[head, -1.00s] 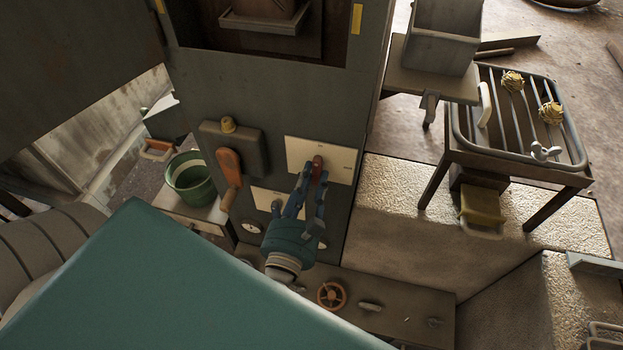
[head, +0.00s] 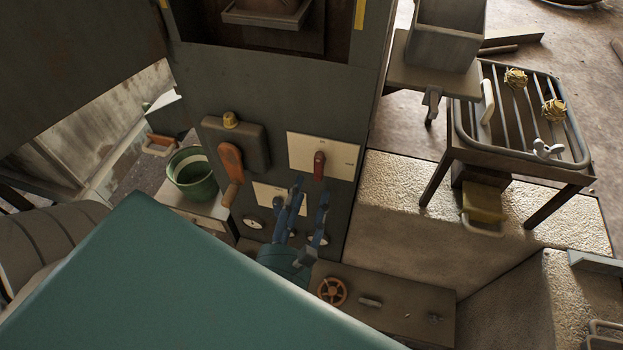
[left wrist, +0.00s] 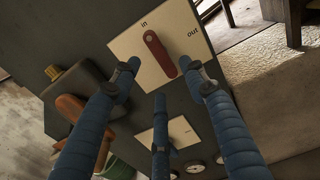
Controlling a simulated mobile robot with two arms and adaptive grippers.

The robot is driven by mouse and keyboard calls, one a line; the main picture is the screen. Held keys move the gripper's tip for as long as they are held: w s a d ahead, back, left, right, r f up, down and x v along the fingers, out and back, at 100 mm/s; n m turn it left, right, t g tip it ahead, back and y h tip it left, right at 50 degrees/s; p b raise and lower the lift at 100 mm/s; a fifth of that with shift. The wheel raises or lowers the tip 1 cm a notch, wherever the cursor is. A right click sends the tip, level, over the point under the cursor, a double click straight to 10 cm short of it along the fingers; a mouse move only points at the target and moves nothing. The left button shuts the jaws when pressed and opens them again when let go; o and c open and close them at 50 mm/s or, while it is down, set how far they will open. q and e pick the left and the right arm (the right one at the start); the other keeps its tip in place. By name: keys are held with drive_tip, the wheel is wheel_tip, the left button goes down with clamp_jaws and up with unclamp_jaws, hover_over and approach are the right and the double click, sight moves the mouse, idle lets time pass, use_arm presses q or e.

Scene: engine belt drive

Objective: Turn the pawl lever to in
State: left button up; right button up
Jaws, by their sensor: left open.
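The pawl lever (head: 319,166) is a red handle on a white plate (head: 341,158) on the dark machine front. In the left wrist view, the lever (left wrist: 158,52) has one end towards the "in" mark at the plate's top; the "out" mark is at the right. My left gripper (head: 310,197) is open and empty, below the lever and apart from it in the head view. In the left wrist view, its blue fingers (left wrist: 158,68) stand spread, two of them near the plate's lower edge. My right gripper is not in view.
An orange handle (head: 230,162) is on the panel left of the plate. A second white plate (head: 268,195) and small gauges (head: 254,226) lie below. An orange handwheel (head: 332,291) sits on the ledge underneath. A rack table (head: 520,160) stands at the right.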

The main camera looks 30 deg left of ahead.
use_arm(q)
drive_tip(key=v, duration=0.6)
drive_tip(key=shift+s, duration=0.1)
drive_tip(key=s+d+f+m+g+h, duration=0.1)
drive_tip(key=d+f+m+g+h, duration=0.25)
drive_tip(key=f+m, duration=1.15)
drive_tip(key=s+d+f+m+g+h, duration=0.1)
drive_tip(key=d+f+m+g+h, duration=0.25)
drive_tip(key=f+m, duration=1.15)
drive_tip(key=s+a+f+m+g+y, duration=0.1)
drive_tip(key=s+a+f+m+g, duration=0.3)
drive_tip(key=s+f, duration=0.6)
drive_tip(key=s+a+f+m+g+y, duration=0.1)
drive_tip(key=s+a+f+m+g, duration=0.4)
drive_tip(key=s+f, duration=0.6)
wheel_tip(320, 180, down, 5)
drive_tip(key=shift+s+a+r+m+y, duration=0.15)
drive_tip(key=shift+s+a+m+y, duration=0.15)
drive_tip(key=shift+a+m, duration=0.8)
